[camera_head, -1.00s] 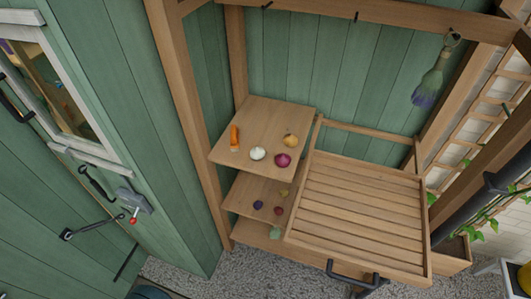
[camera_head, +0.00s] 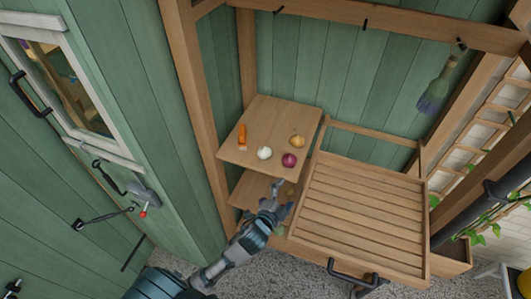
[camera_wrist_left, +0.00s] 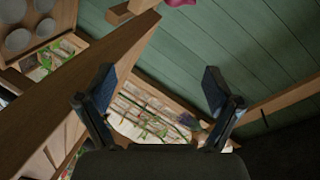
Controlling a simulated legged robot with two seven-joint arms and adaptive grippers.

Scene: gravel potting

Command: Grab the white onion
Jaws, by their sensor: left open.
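The white onion (camera_head: 264,153) sits on the upper wooden shelf (camera_head: 268,110), between an orange carrot-like vegetable (camera_head: 242,135) and a red onion (camera_head: 289,160). My left gripper (camera_head: 282,197) is in front of and below the upper shelf's front edge, apart from the white onion. In the left wrist view my left gripper (camera_wrist_left: 160,85) has its two fingers wide apart with nothing between them. The white onion does not show in that view. My right gripper is not in view.
A yellow-brown onion (camera_head: 297,141) stands behind the red onion. A lower shelf (camera_head: 250,188) is partly hidden by my left arm. A slatted wooden bench top (camera_head: 360,205) with a dark handle stands right of the shelves. Green plank walls (camera_head: 320,75) close off the back.

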